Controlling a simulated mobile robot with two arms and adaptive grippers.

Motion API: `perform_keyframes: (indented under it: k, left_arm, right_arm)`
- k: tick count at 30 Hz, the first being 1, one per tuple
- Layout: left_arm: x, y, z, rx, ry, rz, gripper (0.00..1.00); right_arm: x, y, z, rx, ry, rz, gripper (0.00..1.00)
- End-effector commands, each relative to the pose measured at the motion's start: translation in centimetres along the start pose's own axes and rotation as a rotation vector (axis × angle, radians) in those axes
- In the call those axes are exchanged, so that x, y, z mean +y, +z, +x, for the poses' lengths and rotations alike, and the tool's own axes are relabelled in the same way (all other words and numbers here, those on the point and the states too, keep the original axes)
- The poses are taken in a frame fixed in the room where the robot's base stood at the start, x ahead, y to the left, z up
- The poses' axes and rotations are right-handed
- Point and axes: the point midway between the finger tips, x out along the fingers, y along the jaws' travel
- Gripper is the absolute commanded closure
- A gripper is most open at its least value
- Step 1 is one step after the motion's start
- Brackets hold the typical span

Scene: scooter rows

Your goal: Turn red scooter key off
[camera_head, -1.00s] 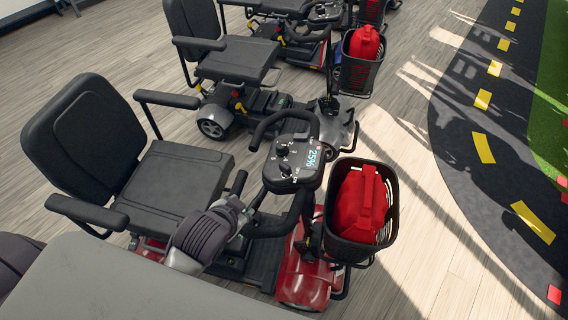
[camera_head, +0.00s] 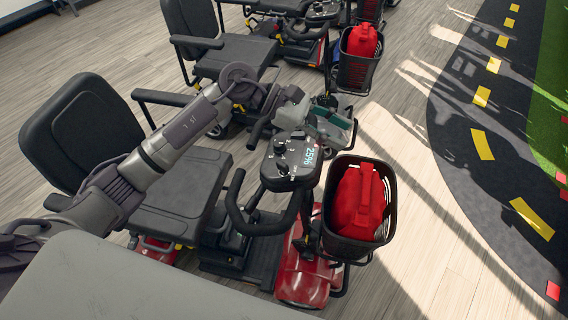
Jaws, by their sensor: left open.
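The red scooter (camera_head: 301,276) stands in front of me, with a black seat and a front basket. Its grey control console (camera_head: 291,180) has a lit display (camera_head: 311,157) reading about 25% and small dark knobs (camera_head: 282,152). I cannot tell which of these is the key or how it is turned. My left arm reaches in from the left over the seat. My left gripper (camera_head: 330,122) is open at the far edge of the console, beyond the knobs and display, and hides part of the far handlebar. I cannot tell whether it touches the console. My right gripper is not in view.
A black basket (camera_head: 339,246) holding a red bag-like item (camera_head: 357,202) hangs on the scooter's front. The black handlebar (camera_head: 258,228) loops on the console's near side. More scooters stand behind, one with a basket (camera_head: 357,73). Open floor lies to the right.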

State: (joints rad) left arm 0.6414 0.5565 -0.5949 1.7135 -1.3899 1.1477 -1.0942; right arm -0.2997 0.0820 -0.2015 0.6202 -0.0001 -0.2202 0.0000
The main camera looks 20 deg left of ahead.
Motion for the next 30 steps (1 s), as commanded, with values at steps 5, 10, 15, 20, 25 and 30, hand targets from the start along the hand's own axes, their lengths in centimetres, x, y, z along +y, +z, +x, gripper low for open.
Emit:
perform_keyframes:
  k: [5,10,15,20,25,30]
  left_arm:
    - [1.0,-6.9,-7.2,0.486,-0.216,0.221,0.58]
    - [1.3,-9.3,-12.5,0.705,-0.338,0.26,0.58]
    - [1.0,-10.2,-13.0,0.742,-0.368,0.261,0.58]
    - [0.3,-11.8,-11.2,0.738,-0.369,0.258,0.58]
    - [-0.6,-14.3,-8.6,0.735,-0.369,0.256,0.58]
    - [-1.3,-16.7,-6.3,0.735,-0.367,0.258,0.58]
  right_arm:
    - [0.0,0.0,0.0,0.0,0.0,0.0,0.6]
    - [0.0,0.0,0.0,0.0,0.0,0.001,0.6]
    - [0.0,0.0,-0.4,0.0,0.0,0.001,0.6]
    - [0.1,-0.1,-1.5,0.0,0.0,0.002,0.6]
    - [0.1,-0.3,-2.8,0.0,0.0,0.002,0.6]
    - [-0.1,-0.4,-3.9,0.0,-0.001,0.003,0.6]
